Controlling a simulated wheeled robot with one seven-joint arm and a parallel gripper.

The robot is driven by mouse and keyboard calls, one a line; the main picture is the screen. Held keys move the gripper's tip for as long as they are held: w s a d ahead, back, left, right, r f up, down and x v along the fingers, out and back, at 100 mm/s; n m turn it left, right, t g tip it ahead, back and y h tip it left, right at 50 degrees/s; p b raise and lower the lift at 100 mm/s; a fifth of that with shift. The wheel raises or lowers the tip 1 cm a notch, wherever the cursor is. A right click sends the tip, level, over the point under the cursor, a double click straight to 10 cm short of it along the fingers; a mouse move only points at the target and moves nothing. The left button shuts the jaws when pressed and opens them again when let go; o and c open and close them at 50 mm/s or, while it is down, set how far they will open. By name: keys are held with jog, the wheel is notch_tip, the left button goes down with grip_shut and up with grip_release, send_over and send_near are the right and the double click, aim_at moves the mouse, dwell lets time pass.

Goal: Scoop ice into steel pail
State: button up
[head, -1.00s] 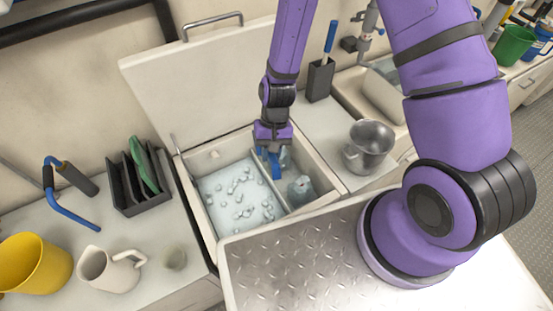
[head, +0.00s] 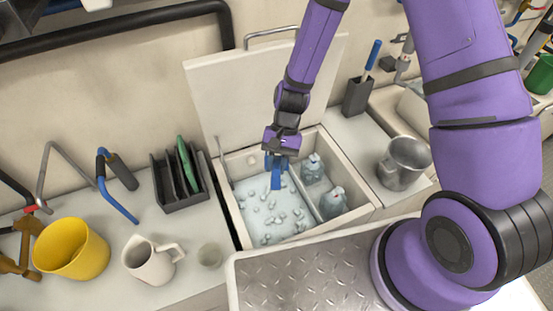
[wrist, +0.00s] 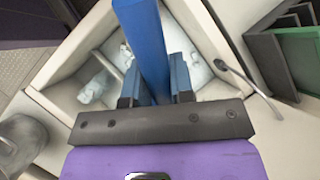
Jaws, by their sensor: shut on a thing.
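My gripper (head: 277,163) is over the ice compartment of the open white ice chest (head: 237,212), close to the divider. It is shut on a blue handle (wrist: 150,45), which points downward in the head view; whether a scoop bowl is on its far end I cannot tell. Loose ice (head: 268,212) lies scattered on the pale floor of the left compartment. The steel pail (head: 404,163) stands upright on the counter right of the chest, and part of it shows in the wrist view (wrist: 25,145).
Pale bottles (head: 332,203) stand in the chest's right compartment. The raised lid (head: 245,95) is behind. A dark holder (head: 357,97) with a blue-handled tool stands behind the pail.

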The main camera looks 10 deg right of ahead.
notch_tip(320, 180, down, 25)
jog(key=shift+r, duration=13.85)
jog(key=shift+d, duration=0.1)
